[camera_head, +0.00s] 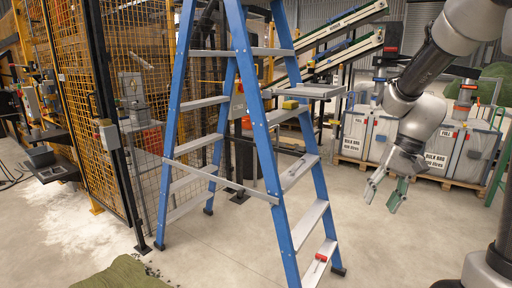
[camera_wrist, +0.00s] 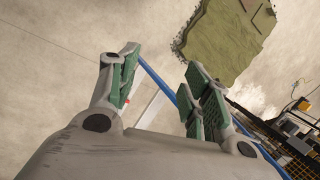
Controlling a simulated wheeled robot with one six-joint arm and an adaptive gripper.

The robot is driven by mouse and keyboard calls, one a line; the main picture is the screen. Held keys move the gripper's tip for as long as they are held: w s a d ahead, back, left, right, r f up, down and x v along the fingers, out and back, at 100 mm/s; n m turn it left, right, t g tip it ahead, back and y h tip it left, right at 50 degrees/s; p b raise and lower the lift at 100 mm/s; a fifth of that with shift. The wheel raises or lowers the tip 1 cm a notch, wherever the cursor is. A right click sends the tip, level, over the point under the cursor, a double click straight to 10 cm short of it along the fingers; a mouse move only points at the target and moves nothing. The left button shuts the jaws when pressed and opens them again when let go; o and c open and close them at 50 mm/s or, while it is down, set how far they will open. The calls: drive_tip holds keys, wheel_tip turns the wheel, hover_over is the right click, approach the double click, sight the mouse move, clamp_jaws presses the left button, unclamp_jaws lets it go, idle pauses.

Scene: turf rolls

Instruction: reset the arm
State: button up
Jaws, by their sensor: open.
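My gripper (camera_head: 384,192) hangs in the air at the right of the head view, pointing down and a little left. Its two green-padded fingers are spread apart with nothing between them.
A blue stepladder (camera_head: 273,178) stands mid-view with a red-handled tool (camera_head: 321,257) on a low step. White bulk bags (camera_head: 360,132) stand behind my gripper. Green turf (camera_head: 124,273) lies at lower left and shows in the wrist view (camera_wrist: 222,40). A yellow mesh fence (camera_head: 80,95) stands left.

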drive_tip(key=s+d+r+n+t+h, duration=0.1)
drive_tip(key=s+r+t, duration=0.1)
drive_tip(key=s+r, duration=0.3)
drive_tip(key=s+d+r+n+t+h, duration=0.2)
drive_tip(key=s+r, duration=0.3)
drive_tip(key=s, duration=0.6)
drive_tip(key=shift+s+d+t+h, duration=0.15)
drive_tip(key=shift+t+h, duration=0.15)
drive_tip(key=shift+t, duration=0.3)
